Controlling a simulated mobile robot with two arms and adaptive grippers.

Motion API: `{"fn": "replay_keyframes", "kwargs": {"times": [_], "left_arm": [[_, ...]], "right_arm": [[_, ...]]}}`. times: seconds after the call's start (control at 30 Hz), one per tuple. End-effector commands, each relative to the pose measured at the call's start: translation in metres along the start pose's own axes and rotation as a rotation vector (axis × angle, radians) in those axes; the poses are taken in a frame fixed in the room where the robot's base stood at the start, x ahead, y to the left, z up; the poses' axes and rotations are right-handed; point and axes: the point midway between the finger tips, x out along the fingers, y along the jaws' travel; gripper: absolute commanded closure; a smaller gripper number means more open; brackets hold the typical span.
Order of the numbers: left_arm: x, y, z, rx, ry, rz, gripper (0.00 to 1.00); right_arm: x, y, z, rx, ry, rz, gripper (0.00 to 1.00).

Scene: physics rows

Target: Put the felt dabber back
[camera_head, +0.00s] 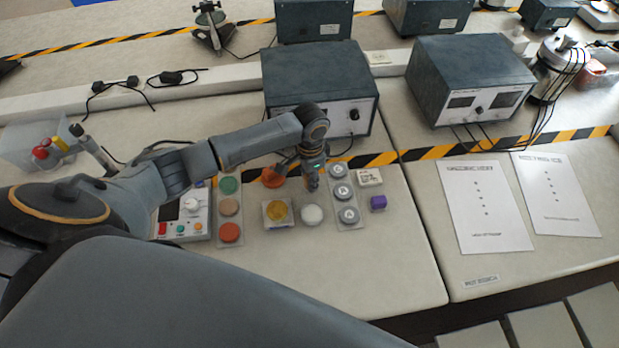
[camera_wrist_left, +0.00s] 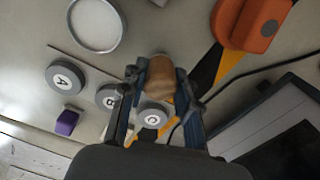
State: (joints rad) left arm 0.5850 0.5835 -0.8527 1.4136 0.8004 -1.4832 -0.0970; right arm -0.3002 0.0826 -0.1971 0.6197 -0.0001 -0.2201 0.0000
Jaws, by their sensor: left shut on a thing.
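My left gripper (camera_head: 311,184) is low over the bench between an orange object (camera_head: 272,177) and the grey lettered discs. In the left wrist view my left gripper (camera_wrist_left: 160,90) is shut on a brown, wooden-looking rounded piece, apparently the felt dabber (camera_wrist_left: 161,78). Its lower end is hidden, so I cannot tell whether it touches anything. The grey disc C (camera_wrist_left: 153,117) shows just beyond it, between the fingers. Discs A (camera_wrist_left: 66,78) and B (camera_wrist_left: 108,96) lie beside it. My right gripper is not in view.
A white round item (camera_head: 312,215) and a yellow pad in a square holder (camera_head: 277,212) lie in front. A strip with green, tan and red discs (camera_head: 230,207) is left. A purple block (camera_head: 378,202) is right. A blue-grey instrument box (camera_head: 318,85) stands behind my gripper.

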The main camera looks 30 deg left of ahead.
Motion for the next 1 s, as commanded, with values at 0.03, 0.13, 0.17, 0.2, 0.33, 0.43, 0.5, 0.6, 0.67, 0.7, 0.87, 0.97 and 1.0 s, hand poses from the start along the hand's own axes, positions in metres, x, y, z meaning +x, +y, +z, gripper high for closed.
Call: {"fn": "replay_keyframes", "kwargs": {"times": [0.03, 0.13, 0.17, 0.2, 0.33, 0.43, 0.5, 0.6, 0.67, 0.7, 0.87, 0.97, 1.0], "left_arm": [[0.0046, 0.0001, 0.0, 0.0, -0.001, -0.001, 0.99], [0.009, -0.0005, 0.0, 0.0, 0.001, -0.003, 0.99], [0.0092, -0.0006, 0.0, 0.001, 0.001, -0.003, 0.99], [0.0091, -0.0006, 0.0, 0.001, 0.001, -0.003, 0.99], [0.0091, -0.0004, 0.0001, 0.0, 0.001, -0.002, 0.99], [0.0117, -0.0003, 0.0002, 0.0, 0.001, -0.002, 0.99], [0.0121, -0.0004, 0.0002, 0.0, 0.001, -0.002, 0.63], [0.012, -0.0003, 0.0002, 0.0, 0.001, -0.002, 0.46], [0.012, -0.0003, 0.0003, 0.0, 0.001, -0.002, 0.46], [0.012, -0.0003, 0.0003, 0.0, 0.001, -0.002, 0.46], [0.0117, -0.0003, 0.0003, 0.0, 0.001, -0.002, 0.46], [0.007, -0.0006, 0.0001, 0.0, 0.002, -0.003, 0.46], [0.0041, -0.0006, -0.0004, 0.0, 0.003, -0.002, 0.46]], "right_arm": [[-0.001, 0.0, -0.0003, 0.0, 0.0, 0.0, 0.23], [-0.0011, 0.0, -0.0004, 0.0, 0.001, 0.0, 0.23], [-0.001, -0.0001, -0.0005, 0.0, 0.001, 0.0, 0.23], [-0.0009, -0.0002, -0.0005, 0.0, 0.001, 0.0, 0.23], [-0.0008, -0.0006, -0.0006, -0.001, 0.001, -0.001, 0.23], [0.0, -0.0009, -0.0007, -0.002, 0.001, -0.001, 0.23], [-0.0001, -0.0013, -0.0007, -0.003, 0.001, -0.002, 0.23], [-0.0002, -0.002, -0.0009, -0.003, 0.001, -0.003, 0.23], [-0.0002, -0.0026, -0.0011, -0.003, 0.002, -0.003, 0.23], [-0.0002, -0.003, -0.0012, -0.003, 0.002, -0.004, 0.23], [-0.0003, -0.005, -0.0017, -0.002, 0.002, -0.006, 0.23], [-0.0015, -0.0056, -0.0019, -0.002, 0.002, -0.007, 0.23], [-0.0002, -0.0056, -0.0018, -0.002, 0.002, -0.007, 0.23]]}}
